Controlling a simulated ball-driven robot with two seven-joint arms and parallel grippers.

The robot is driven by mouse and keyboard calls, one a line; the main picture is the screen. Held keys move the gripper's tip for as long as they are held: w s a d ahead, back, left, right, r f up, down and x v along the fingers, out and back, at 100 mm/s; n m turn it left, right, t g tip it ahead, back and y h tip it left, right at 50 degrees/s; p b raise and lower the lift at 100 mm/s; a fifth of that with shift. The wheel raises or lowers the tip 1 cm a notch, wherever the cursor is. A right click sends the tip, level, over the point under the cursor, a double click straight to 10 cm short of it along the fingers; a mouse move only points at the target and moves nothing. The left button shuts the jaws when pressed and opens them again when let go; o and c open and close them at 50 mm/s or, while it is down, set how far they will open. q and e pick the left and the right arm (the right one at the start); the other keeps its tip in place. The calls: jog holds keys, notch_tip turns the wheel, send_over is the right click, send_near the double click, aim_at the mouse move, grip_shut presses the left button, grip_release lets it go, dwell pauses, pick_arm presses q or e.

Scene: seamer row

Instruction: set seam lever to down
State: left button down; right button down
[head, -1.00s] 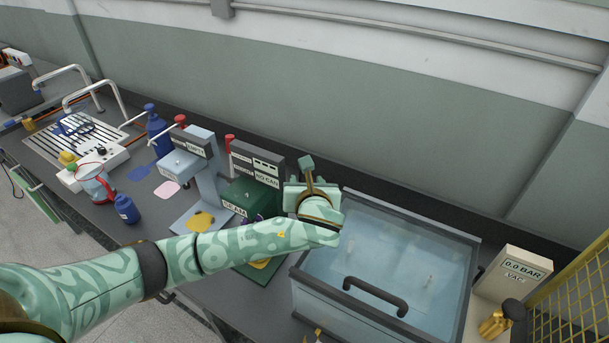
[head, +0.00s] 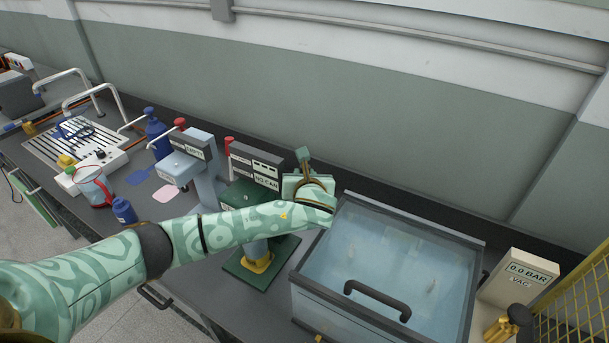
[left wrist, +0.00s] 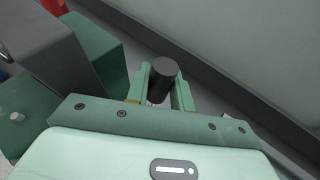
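The green seamer (head: 240,193) stands at mid-bench, left of the clear-lidded tank. My left gripper (head: 303,155) is at its right side, with my forearm crossing in front of part of the machine. In the left wrist view, a black cylindrical knob (left wrist: 162,80), apparently of the seam lever, sits between the two green fingers (left wrist: 162,92). The fingers lie close against both sides of the knob and look shut on it. The lever's shaft is hidden by the hand, so its angle cannot be read. My right gripper is not in view.
The clear-lidded tank (head: 465,238) with a dark handle (head: 376,298) is right of the hand. A gauge box (head: 520,278) reads 0.0 BAR. A grey-blue machine (head: 205,180) and a blue bottle (head: 124,211) stand left. The wall is close behind.

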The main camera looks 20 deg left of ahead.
pick_arm(q)
jog(key=shift+s+a+n+t+p, duration=0.15)
jog(key=shift+s+n+t+p, duration=0.15)
jog(key=shift+s+t+p, duration=0.4)
jog(key=c, duration=1.2)
grip_release()
jog(key=shift+w, duration=0.1)
